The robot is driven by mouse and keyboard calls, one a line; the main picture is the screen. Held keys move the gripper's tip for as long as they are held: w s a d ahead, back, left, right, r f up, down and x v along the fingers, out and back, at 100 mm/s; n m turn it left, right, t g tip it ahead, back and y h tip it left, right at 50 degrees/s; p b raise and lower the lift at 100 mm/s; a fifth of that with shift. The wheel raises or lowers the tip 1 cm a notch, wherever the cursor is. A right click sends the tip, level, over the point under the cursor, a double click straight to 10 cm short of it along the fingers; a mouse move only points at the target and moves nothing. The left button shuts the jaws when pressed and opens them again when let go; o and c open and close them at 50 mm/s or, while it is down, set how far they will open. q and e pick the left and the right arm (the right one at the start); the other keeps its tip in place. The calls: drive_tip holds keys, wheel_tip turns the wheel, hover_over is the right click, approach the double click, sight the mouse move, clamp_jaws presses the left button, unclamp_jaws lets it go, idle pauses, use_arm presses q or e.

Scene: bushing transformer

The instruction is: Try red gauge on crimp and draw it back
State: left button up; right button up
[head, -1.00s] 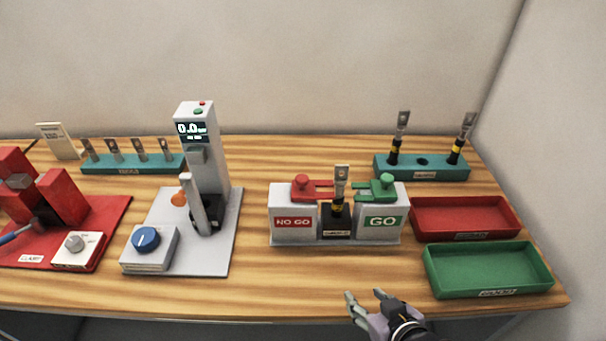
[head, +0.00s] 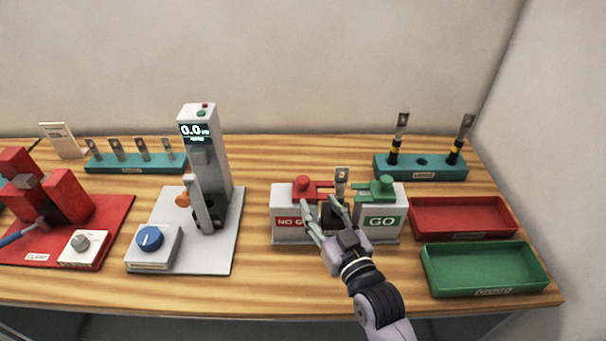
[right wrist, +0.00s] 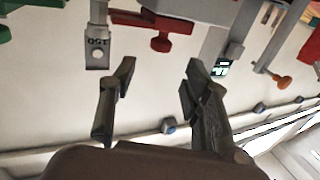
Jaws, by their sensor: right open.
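The red gauge (head: 303,187) sits on the NO GO block (head: 287,228) of the gauge stand, its fork pointing right toward the crimp lug. The crimped lug (head: 341,183) stands upright in the stand's middle; its lower part is hidden by my right gripper. The green gauge (head: 381,187) sits on the GO block (head: 385,222). My right gripper (head: 320,212) is open and empty, in front of the stand's middle. In the right wrist view the lug (right wrist: 97,50) and the red gauge (right wrist: 160,28) show beyond the open fingers (right wrist: 160,76). My left gripper is not in view.
A red tray (head: 420,203) and a green tray (head: 430,272) lie to the right. A teal rack (head: 381,168) with two cables stands behind. The grey tester with a display (head: 206,150) stands left, beside the red clamp base (head: 118,215). Bare table lies in front.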

sight(306, 184)
drive_tip(key=p+x, duration=0.2)
drive_tip(key=x, duration=0.8)
drive_tip(key=shift+s+r, duration=0.1)
clamp_jaws()
idle(0.5)
